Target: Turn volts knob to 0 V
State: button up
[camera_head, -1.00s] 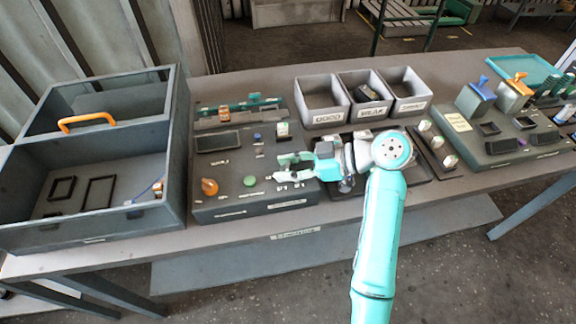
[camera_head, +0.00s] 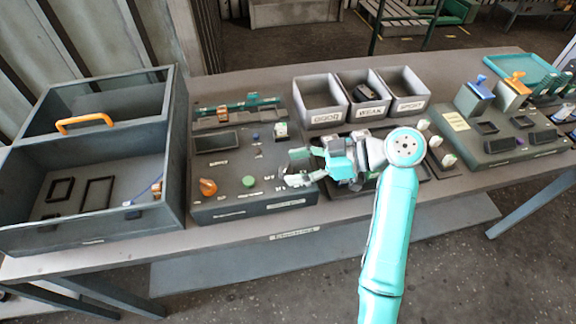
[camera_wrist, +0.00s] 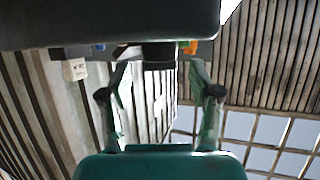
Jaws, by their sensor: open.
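The grey supply panel (camera_head: 225,170) lies on the bench with small white marks near its right edge. My gripper (camera_head: 292,168) is at that right edge, its two fingers spread and pointing left. In the wrist view my gripper (camera_wrist: 158,75) is open, one finger on each side of a dark round knob (camera_wrist: 158,54). The knob looks like the volts knob, but its label cannot be read there. No clear contact shows.
An orange knob (camera_head: 208,187), a green button (camera_head: 249,181) and a small blue part (camera_head: 256,136) are on the same panel. A grey box with an orange handle (camera_head: 85,122) stands left. Labelled bins (camera_head: 322,122) stand behind my gripper.

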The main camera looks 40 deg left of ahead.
jog(key=v, duration=0.9)
jog(key=shift+w+d, duration=0.1)
jog(key=shift+d, duration=0.05)
jog(key=shift+w, duration=0.1)
